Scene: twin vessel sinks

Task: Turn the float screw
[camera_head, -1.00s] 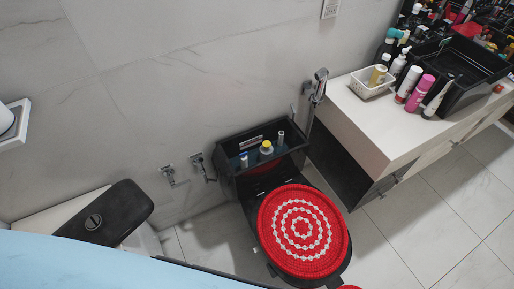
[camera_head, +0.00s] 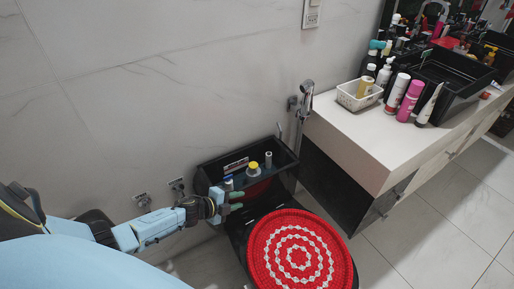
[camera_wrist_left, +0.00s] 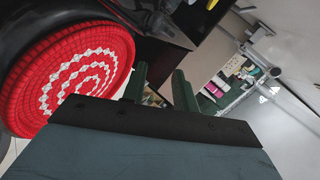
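The black open toilet tank (camera_head: 206,176) stands against the wall in the head view. Inside it are a blue-topped part (camera_head: 228,182), a yellow-topped white part (camera_head: 253,168) and a slim grey upright part (camera_head: 268,159). I cannot tell which of these is the float screw. My left gripper (camera_head: 238,200) is at the tank's front left, close to the blue-topped part; contact cannot be judged. Its two green fingers are apart with nothing seen between them. In the left wrist view the fingers (camera_wrist_left: 161,88) are also spread. My right gripper is out of view.
A red and white knitted toilet cover (camera_head: 299,250) lies just in front of the tank. A hand shower (camera_head: 305,97) hangs at the wall right of the tank. The white counter (camera_head: 352,139) with bottles, a basket (camera_head: 358,97) and a black basin (camera_head: 451,82) is at right.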

